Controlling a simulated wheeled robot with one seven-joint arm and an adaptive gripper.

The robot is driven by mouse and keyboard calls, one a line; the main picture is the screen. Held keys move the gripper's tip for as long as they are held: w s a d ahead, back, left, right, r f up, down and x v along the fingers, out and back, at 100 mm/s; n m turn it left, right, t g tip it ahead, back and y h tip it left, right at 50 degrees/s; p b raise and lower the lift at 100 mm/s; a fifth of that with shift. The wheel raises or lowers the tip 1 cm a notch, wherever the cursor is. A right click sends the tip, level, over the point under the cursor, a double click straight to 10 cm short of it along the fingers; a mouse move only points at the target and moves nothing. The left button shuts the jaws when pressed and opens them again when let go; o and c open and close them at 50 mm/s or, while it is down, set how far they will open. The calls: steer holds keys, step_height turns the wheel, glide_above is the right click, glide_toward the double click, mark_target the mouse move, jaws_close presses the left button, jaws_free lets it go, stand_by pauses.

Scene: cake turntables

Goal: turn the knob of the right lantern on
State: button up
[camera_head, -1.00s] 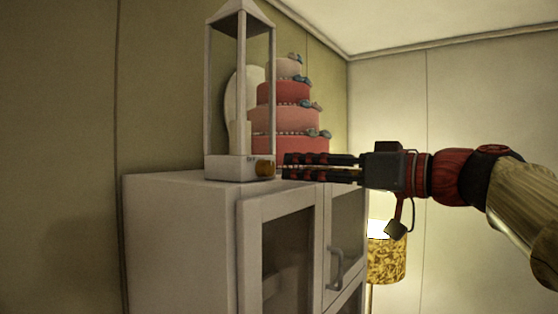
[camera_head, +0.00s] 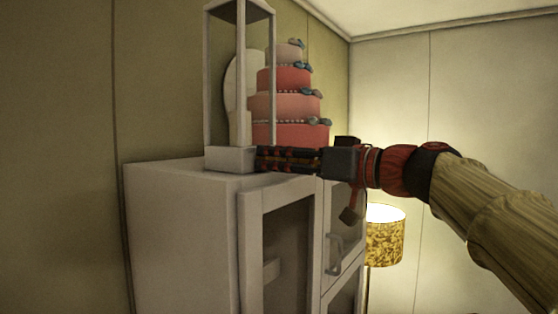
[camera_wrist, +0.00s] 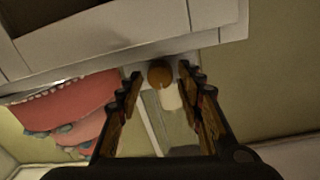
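A white lantern (camera_head: 229,158) with a candle (camera_head: 236,127) inside stands on top of a white cabinet. Its round orange-brown knob (camera_wrist: 160,74) shows in the wrist view, between my two fingertips. My gripper (camera_head: 259,159) reaches in from the right at the lantern's base, and its fingers hide the knob in the head view. In the wrist view my gripper (camera_wrist: 160,80) is open, with a gap on each side of the knob. Only one lantern is in view.
A tiered pink and red cake (camera_head: 289,105) stands on the cabinet behind my fingers. The white cabinet (camera_head: 180,215) has glass doors with a handle (camera_head: 333,254). A lit lamp with a yellow patterned shade (camera_head: 384,243) stands to the right, below my arm.

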jaws_close()
stand_by(0.3)
steer(key=shift+m+b, duration=1)
steer(key=shift+m, duration=0.5)
steer(key=shift+o, duration=1.3)
jaws_free()
steer(key=shift+d, duration=0.1)
steer(key=v, duration=1.2)
